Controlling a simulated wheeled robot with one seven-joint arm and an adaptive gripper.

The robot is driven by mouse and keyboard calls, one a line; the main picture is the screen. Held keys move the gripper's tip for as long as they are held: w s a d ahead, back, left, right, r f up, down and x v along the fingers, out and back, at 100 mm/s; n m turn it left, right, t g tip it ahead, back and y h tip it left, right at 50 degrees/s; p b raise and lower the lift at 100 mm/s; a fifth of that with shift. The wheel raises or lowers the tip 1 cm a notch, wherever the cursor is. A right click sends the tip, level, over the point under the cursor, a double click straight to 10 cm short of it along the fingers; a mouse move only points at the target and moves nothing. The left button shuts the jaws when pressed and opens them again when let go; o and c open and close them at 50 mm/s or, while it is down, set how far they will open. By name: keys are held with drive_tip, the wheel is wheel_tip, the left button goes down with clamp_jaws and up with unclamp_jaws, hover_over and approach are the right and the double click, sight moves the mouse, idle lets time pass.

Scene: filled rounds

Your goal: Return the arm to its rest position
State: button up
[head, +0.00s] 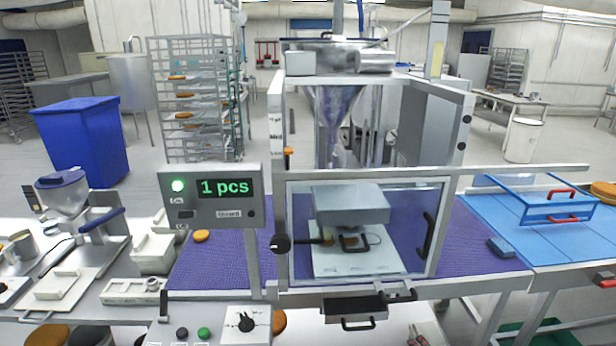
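My arm and my gripper do not show in the head view. A filling machine (450,108) stands in the middle, with a metal hopper funnel (333,108) on top. Its clear front guard (300,205) with black handles is down. Behind the guard are a grey block (349,204) and a pale plate (385,262), partly hidden by glare. The display box (211,197) at the left reads "1 pcs" and its round lamp is lit green.
A purple conveyor belt (205,265) runs through the machine, with an orange-brown round (201,236) on its left part. A blue surface (555,240) with a blue red-handled frame (556,208) lies right. A blue bin (82,140) and a tray rack (193,100) stand behind left.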

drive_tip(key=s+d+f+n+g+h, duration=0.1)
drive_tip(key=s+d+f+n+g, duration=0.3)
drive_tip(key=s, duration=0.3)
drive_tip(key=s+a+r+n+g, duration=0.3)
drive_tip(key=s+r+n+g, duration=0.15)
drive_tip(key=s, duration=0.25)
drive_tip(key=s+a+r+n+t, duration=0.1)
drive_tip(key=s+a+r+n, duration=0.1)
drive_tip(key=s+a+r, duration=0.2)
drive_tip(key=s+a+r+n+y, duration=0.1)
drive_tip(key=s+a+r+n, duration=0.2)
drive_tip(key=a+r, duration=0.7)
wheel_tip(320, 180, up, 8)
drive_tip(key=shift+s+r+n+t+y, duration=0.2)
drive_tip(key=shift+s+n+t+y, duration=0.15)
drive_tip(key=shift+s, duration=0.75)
